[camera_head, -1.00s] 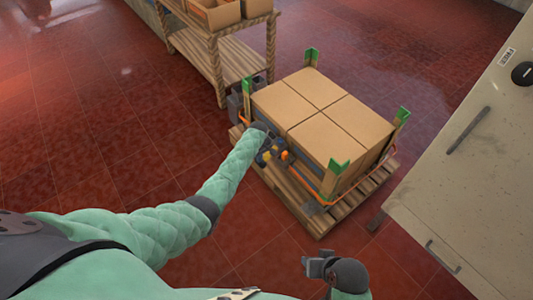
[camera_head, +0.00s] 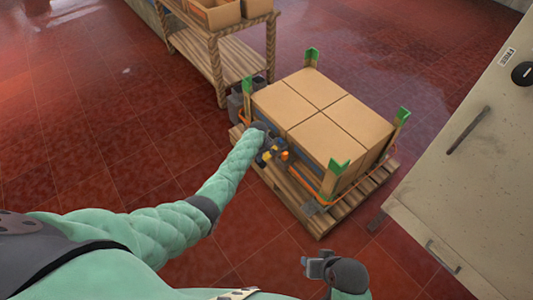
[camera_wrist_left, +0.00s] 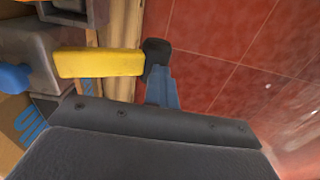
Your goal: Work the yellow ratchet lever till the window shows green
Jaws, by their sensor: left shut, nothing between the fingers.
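The yellow lever (camera_wrist_left: 100,63) sticks out to the right from a grey ratchet body (camera_wrist_left: 28,40) in the left wrist view. In the head view the lever (camera_head: 266,155) is a small yellow patch at the near left side of the boxes. My left gripper (camera_wrist_left: 158,62) is shut and empty. Its dark fingertip is right at the lever's free end; I cannot tell whether they touch. In the head view my left gripper (camera_head: 273,142) is partly hidden by its wrist. The window cannot be made out. My right gripper (camera_head: 314,267) is at the bottom, away from the load.
Four cardboard boxes (camera_head: 322,105) sit on a wooden pallet (camera_head: 318,222), with green corner pieces and an orange strap (camera_head: 316,195) around them. A wooden shelf (camera_head: 222,62) stands behind, and a pale cabinet (camera_head: 470,160) at the right. The red floor at left is clear.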

